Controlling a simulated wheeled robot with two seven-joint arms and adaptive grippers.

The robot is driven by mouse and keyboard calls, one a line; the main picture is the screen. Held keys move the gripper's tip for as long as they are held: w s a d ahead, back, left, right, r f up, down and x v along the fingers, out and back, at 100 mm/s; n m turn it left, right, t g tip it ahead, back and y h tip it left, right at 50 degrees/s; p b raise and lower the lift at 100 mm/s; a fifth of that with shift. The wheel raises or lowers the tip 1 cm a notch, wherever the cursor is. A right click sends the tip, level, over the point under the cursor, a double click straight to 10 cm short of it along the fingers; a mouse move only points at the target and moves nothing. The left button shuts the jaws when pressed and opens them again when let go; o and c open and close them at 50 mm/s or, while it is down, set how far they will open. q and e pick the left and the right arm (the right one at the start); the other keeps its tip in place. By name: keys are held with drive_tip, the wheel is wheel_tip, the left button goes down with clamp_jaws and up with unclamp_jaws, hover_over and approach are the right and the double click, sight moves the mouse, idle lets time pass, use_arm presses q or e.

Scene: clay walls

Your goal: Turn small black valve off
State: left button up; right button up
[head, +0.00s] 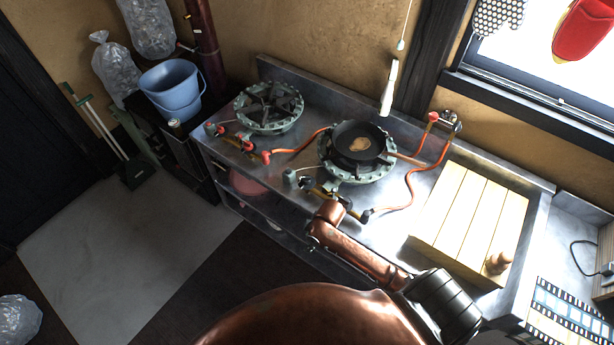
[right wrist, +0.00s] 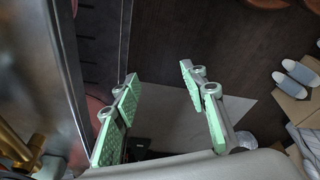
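A pan burner (head: 357,150) stands on the metal counter, with brass pipework and small dark valve parts (head: 306,183) at its front left. I cannot tell for certain which dark part is the small black valve, nor its handle position. My copper right arm reaches up to the counter's front edge, ending just in front of these parts; its fingers are not clear in the head view. In the right wrist view my right gripper (right wrist: 160,80) is open and empty, its green-padded fingers apart over the floor beside the counter. Brass pipe (right wrist: 14,140) shows at that view's left edge. My left gripper is not in view.
A second burner (head: 268,106) with red-handled valves stands left. An orange hose (head: 412,188) loops across the counter to a wall tap (head: 443,121). A slatted wooden board (head: 470,215) lies right. A blue bucket (head: 172,88) stands beyond the counter's left end.

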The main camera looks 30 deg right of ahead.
wheel_tip(320, 180, up, 4)
drive_tip(key=w+r+n, duration=0.1)
drive_tip(key=w+n, duration=0.1)
wheel_tip(320, 180, up, 14)
drive_tip(key=n+g+h, duration=0.2)
drive_tip(key=n, duration=0.5)
hover_over(307, 178)
drive_tip(key=shift+s, duration=0.15)
drive_tip(key=f, duration=0.7)
drive_tip(key=shift+w+f, duration=0.25)
drive_tip(key=shift+f, duration=0.05)
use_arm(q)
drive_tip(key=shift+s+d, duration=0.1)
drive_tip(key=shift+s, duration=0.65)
use_arm(e)
clamp_jaws()
